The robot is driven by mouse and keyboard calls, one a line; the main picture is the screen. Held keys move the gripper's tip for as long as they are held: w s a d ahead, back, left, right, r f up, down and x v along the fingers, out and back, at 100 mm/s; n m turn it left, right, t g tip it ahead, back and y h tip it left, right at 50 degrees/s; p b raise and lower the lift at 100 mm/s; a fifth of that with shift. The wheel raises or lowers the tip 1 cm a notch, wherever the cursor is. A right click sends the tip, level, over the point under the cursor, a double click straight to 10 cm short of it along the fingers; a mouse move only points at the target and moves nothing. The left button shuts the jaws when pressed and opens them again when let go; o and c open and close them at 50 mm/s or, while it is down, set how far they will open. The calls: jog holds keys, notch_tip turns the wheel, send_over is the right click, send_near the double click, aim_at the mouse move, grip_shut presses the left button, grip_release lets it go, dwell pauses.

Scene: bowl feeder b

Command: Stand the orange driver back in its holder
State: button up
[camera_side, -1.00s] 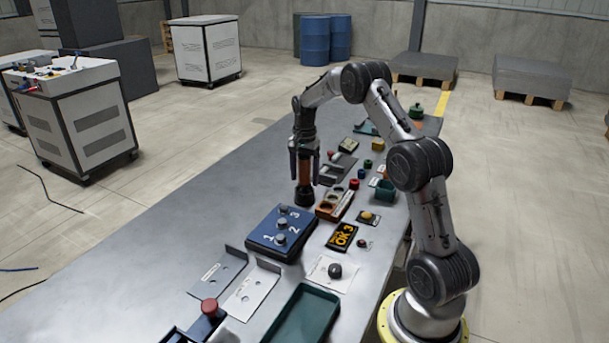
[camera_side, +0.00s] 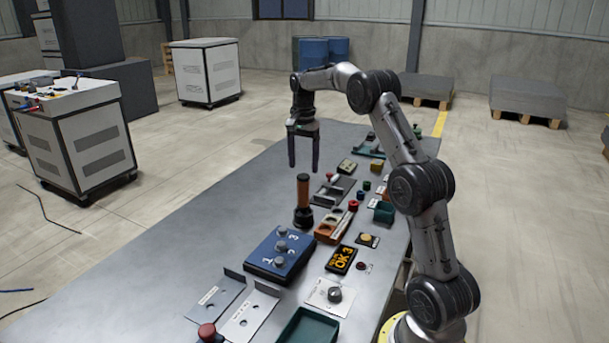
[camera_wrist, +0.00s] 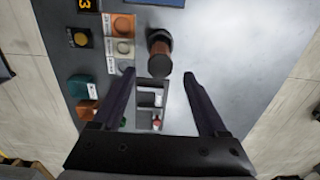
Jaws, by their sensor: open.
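The orange driver (camera_side: 303,190) stands upright in its dark round holder (camera_side: 303,217) on the grey bench, just behind the blue numbered panel. My gripper (camera_side: 304,168) is open and empty, raised above and behind the driver, with its fingers pointing down and clear of it. In the wrist view the driver (camera_wrist: 160,62) shows from above with its dark holder (camera_wrist: 158,36) around its base. It lies beyond the fingertips of my gripper (camera_wrist: 158,75), with nothing between the fingers.
The blue panel with three knobs (camera_side: 281,252) stands in front of the holder. An orange block with round recesses (camera_side: 329,232) and a display reading OK 3 (camera_side: 341,259) are to its right. The bench's left side (camera_side: 190,255) is bare.

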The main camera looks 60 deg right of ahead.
jog(key=s+a+r+n+t, duration=0.1)
jog(key=s+a+r+n, duration=0.25)
jog(key=a, duration=0.35)
jog(key=s+a+r+n+t, duration=0.1)
jog(key=s+a+r+n, duration=0.2)
jog(key=a, duration=0.4)
jog(key=s+a+r+n+t, duration=0.1)
jog(key=s+a+r+n, duration=0.15)
jog(key=a+r, duration=0.35)
jog(key=s+a+f+n+t, duration=0.1)
jog(key=s+a+f+n, duration=0.2)
jog(key=s+a, duration=0.3)
jog(key=s+a+f+n+t, duration=0.1)
jog(key=s+a+f+n, duration=0.3)
jog(key=s, duration=0.6)
jog(key=shift+s+a+n+t, duration=0.3)
jog(key=shift+a+n, duration=0.7)
